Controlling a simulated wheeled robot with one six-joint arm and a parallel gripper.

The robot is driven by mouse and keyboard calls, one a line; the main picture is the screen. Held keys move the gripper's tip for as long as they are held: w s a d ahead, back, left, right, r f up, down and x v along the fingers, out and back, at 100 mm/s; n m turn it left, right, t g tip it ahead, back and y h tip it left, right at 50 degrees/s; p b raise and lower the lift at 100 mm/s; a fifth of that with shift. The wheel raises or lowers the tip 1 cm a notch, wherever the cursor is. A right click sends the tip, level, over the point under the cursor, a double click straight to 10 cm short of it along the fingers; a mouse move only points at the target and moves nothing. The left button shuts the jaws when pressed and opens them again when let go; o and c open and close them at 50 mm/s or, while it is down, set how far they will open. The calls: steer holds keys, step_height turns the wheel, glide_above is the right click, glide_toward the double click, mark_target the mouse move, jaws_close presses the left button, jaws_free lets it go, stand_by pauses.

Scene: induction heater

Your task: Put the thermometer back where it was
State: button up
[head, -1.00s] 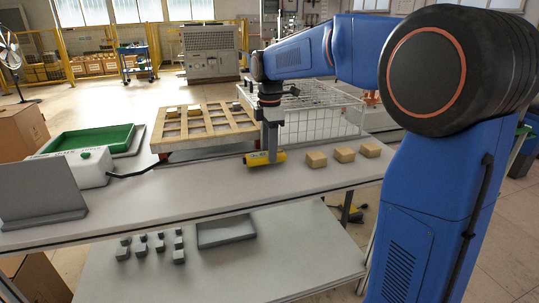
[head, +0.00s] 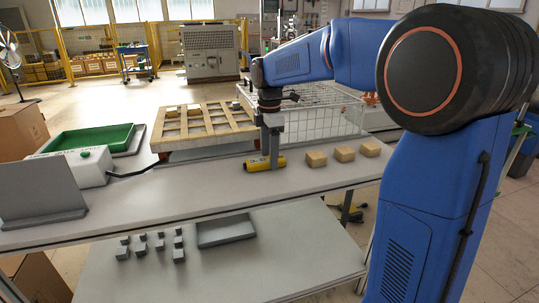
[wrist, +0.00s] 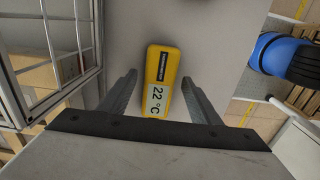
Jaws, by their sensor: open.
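The yellow thermometer (head: 254,165) lies on the grey table top, left of the wooden blocks. In the wrist view its body (wrist: 160,72) has a dark strip and a display reading 22 °C. My gripper (head: 274,163) is at the thermometer, pointing down. In the wrist view my gripper (wrist: 158,80) is open, with one finger on each side of the thermometer and a gap on both sides. In the head view the fingers hide part of the thermometer.
Several wooden blocks (head: 344,154) sit to the right. A slotted wooden tray (head: 202,138) stands behind, near a wire basket (head: 325,125). A white box (head: 78,170) with a green button, a green tray (head: 90,139) and a grey panel (head: 40,188) are left. The front table strip is clear.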

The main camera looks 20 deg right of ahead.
step_height(320, 180, up, 12)
steer(key=s+d+f+m+t, duration=0.1)
steer(key=s+f+m, duration=0.15)
steer(key=s, duration=0.35)
steer(key=s+d+f+m+t, duration=0.1)
steer(key=s+m, duration=0.2)
steer(key=s, duration=0.3)
steer(key=s+d+f+m, duration=0.2)
steer(key=s+m, duration=0.1)
steer(key=s, duration=0.3)
steer(key=s+d+f+m+t, duration=0.1)
steer(key=s+f+m+t, duration=0.1)
steer(key=s+f+m, duration=0.7)
steer(key=s+f, duration=0.4)
steer(key=s, duration=0.2)
steer(key=shift+s+d+f+t, duration=0.15)
steer(key=shift+s+t, duration=0.05)
steer(key=shift+t, duration=0.2)
